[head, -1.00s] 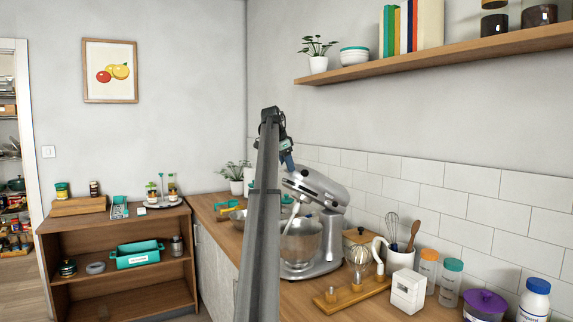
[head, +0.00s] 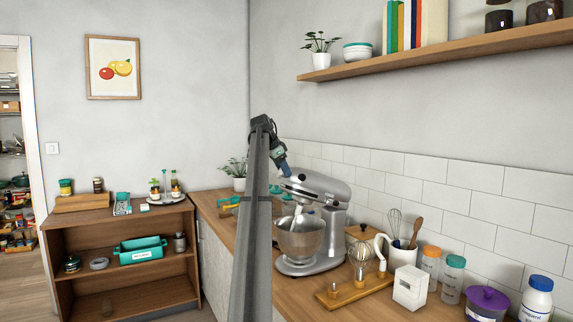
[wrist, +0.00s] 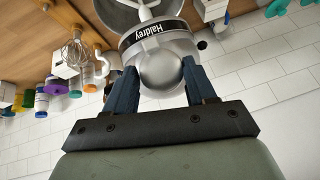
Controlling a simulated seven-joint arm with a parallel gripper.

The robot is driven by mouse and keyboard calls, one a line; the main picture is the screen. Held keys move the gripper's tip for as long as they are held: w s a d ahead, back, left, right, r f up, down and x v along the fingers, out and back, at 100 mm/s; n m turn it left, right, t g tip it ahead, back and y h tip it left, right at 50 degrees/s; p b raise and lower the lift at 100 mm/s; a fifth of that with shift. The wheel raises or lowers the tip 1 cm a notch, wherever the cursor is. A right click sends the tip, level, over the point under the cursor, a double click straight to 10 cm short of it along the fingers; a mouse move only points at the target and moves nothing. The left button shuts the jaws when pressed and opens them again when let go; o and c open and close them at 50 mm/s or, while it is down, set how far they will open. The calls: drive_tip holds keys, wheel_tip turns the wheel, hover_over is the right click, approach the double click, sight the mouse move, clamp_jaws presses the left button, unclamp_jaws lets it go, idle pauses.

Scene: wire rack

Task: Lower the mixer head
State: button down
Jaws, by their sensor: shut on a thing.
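The silver stand mixer (head: 308,255) stands on the wooden counter with its steel bowl (head: 299,237) below its head. The mixer head (head: 318,187) is tilted up a little, its front end toward the left. My gripper (head: 285,170) comes down from above at the front end of the head. In the wrist view, the fingers of my gripper (wrist: 160,84) stand on either side of the head's rounded silver end (wrist: 160,66), beside a dark band with lettering. The bowl (wrist: 128,12) shows at the top of that view.
Right of the mixer are a whisk on a wooden stand (head: 360,287), a white box (head: 410,288), a utensil jug (head: 403,256) and several lidded jars. A plant (head: 236,172) stands behind on the left. A wall shelf (head: 440,50) runs above. My arm crosses the counter's front edge.

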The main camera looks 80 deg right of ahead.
drive_tip(key=shift+w+d, duration=0.1)
drive_tip(key=shift+d, duration=0.1)
drive_tip(key=shift+c, duration=2.3)
unclamp_jaws()
drive_tip(key=v, duration=1.3)
drive_tip(key=shift+a+r, duration=0.2)
drive_tip(key=shift+r, duration=0.15)
